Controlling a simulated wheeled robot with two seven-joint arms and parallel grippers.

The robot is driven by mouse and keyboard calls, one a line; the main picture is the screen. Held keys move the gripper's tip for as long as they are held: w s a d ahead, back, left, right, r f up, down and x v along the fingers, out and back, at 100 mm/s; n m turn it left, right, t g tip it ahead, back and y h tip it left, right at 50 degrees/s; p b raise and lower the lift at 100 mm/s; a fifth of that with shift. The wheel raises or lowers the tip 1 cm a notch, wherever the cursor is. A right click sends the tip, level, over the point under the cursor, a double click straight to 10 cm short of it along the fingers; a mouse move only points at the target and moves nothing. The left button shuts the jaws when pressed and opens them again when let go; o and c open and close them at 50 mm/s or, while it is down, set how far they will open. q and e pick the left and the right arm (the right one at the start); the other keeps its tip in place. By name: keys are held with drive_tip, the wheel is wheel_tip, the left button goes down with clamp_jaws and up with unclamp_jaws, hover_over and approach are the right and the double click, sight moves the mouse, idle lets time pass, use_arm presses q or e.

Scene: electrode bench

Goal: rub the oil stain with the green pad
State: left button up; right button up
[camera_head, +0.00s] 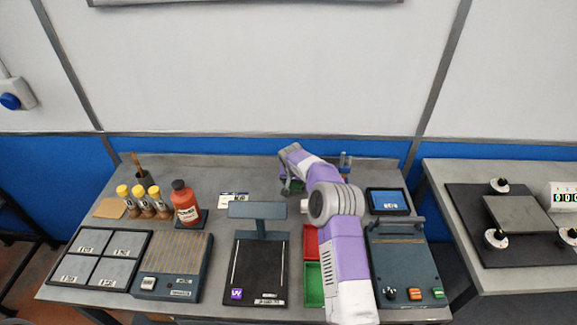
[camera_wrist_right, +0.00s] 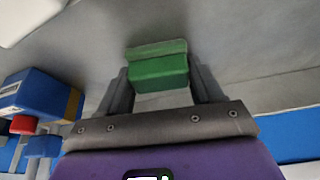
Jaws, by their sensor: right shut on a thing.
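My right arm reaches across the bench to the back, and my right gripper (camera_head: 290,189) is low over the grey bench top (camera_head: 240,172). In the right wrist view the gripper (camera_wrist_right: 162,88) is shut on the green pad (camera_wrist_right: 160,73), which sits between the two fingers. Only a small green bit of the pad (camera_head: 297,187) shows in the head view. I cannot tell whether the pad touches the bench. I cannot make out the oil stain in either view. My left gripper is not in view.
Left of the gripper are a white label card (camera_head: 233,199), a red bottle (camera_head: 185,204) and several yellow-capped vials (camera_head: 139,192). A dark stand (camera_head: 257,211) is in front. A red bin (camera_head: 310,241) and green bin (camera_head: 314,284) lie beside my arm. A blue-screened device (camera_head: 388,201) is right.

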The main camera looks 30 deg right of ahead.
drive_tip(key=shift+w+a+f, duration=0.1)
drive_tip(key=shift+w+a, duration=0.35)
drive_tip(key=shift+a, duration=0.35)
drive_tip(key=shift+w+r, duration=0.15)
drive_tip(key=shift+r, duration=0.2)
wheel_tip(320, 180, up, 3)
drive_tip(key=shift+r+p, duration=0.2)
drive_tip(key=shift+p, duration=0.55)
drive_tip(key=shift+r+p, duration=1.25)
drive_tip(key=shift+r, duration=0.85)
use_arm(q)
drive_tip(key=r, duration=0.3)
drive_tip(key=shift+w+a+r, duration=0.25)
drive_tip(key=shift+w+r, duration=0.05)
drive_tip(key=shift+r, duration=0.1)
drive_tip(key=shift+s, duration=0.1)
use_arm(e)
drive_tip(key=shift+f, duration=0.1)
